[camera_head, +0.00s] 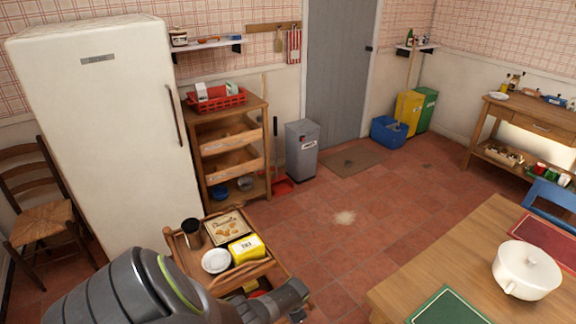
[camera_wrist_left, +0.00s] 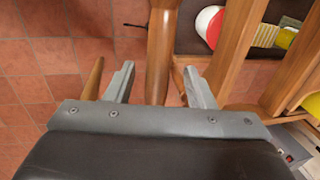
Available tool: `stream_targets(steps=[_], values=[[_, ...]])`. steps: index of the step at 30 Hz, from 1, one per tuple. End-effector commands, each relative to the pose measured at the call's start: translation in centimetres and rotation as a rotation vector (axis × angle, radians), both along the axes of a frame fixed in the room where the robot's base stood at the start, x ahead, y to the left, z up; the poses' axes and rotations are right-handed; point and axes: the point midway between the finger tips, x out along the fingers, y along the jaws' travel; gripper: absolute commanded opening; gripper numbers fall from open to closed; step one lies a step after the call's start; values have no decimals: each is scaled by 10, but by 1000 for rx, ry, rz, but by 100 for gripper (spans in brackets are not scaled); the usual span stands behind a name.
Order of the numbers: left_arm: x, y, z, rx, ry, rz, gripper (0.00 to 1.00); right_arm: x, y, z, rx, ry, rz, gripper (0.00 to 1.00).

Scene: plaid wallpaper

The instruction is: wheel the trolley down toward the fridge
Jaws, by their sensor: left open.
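The wooden trolley (camera_head: 236,275) stands at lower centre in the head view, partly hidden by my left arm. Its top tray carries a dark cup (camera_head: 191,232), a white plate (camera_head: 215,261), a yellow packet (camera_head: 246,249) and a biscuit tin (camera_head: 224,229). The white fridge (camera_head: 105,130) stands at the left, behind the trolley. My left gripper (camera_wrist_left: 159,70) is at the trolley's near right end. In the left wrist view its fingers are open on either side of a wooden bar (camera_wrist_left: 162,40), apparently part of the trolley. My right gripper is not in view.
A wooden chair (camera_head: 42,213) stands left of the fridge and a shelf unit (camera_head: 232,147) right of it. A grey bin (camera_head: 301,150) stands beyond. A table (camera_head: 447,257) fills the lower right. The tiled floor between is mostly clear.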

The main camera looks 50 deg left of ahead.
Motion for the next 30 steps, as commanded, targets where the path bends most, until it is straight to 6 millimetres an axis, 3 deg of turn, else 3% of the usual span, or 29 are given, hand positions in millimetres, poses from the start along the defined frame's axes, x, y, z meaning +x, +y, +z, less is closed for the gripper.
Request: stream_targets(steps=[8,18,30], values=[[1,-1,12,1,-3,-1,49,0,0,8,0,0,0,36],[-1,-11,60,1,-3,-2,49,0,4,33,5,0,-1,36],[-3,-22,116,1,-3,-2,49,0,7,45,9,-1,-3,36]])
